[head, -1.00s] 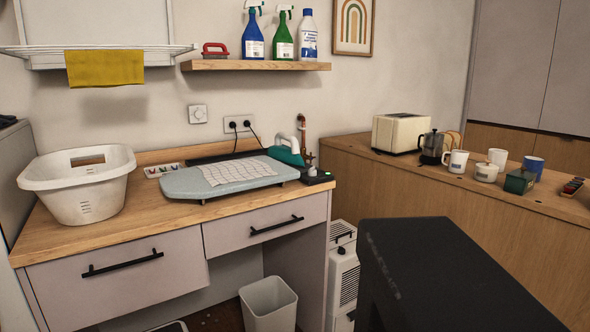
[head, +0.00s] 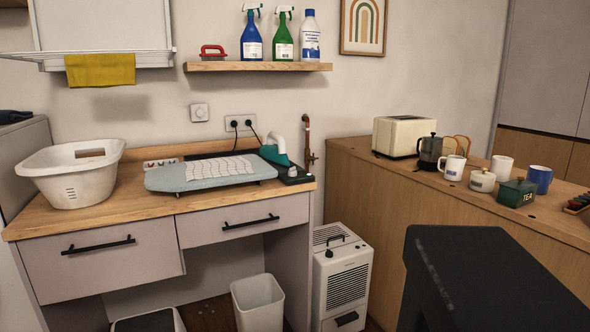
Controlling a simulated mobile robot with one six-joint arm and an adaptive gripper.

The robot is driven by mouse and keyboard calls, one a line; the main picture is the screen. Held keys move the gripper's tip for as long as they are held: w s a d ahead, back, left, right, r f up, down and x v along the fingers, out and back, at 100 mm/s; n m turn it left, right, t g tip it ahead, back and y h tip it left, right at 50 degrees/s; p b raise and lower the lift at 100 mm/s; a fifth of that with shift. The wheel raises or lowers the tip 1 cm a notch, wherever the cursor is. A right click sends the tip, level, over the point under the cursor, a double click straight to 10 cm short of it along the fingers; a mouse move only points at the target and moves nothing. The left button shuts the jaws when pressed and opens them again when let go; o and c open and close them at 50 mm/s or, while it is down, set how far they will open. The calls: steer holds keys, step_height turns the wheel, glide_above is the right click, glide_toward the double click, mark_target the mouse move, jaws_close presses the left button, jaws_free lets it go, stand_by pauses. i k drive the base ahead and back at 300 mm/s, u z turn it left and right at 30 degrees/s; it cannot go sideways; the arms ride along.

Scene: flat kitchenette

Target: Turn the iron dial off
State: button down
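The teal and white iron (head: 273,151) stands at the back right of the desk, behind the right end of the ironing board (head: 165,180). A black base (head: 299,178) lies beside it near the desk's right edge. A small pale knob (head: 292,171), which looks like the iron dial, sits on this base; its setting is too small to read. A patterned cloth (head: 218,167) lies on the board. My gripper is not in view.
A white basket (head: 72,176) stands on the desk's left side. A white bin (head: 259,303) and a heater-like unit (head: 342,285) stand on the floor. A round wall dial (head: 199,112) is beside the socket (head: 240,123). Mugs and a toaster (head: 403,136) stand on the right counter.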

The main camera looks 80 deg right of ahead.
mark_target(293, 172)
steer(key=u, duration=0.1)
steer(key=k, duration=0.7)
steer(key=z, duration=2.25)
steer(key=i, duration=0.65)
steer(key=u, duration=0.05)
